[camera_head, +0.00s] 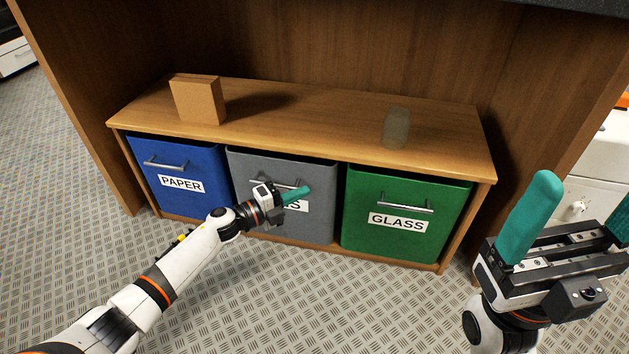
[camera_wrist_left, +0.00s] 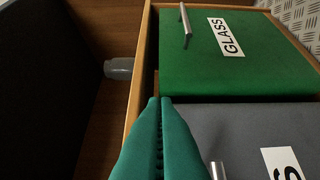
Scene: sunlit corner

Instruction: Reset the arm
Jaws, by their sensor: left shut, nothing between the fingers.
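My left gripper (camera_head: 297,194) reaches in from the left in the head view. It is in front of the grey bin (camera_head: 318,222), near its handle, and hides part of the label. Its teal fingers are shut with nothing between them. In the left wrist view the closed fingers (camera_wrist_left: 160,102) point toward the cabinet's wooden edge, beside the grey bin (camera_wrist_left: 240,130) and the green bin (camera_wrist_left: 240,75). I cannot tell whether they touch anything. My right gripper (camera_head: 583,205) is at the right of the head view, its fingers wide apart and empty.
A wooden cabinet (camera_head: 300,107) holds the blue PAPER bin (camera_head: 200,200), the grey bin and the green GLASS bin (camera_head: 363,235), all closed. A cardboard box (camera_head: 198,99) and a clear glass (camera_head: 396,128) stand on top. The floor (camera_head: 270,310) in front is clear.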

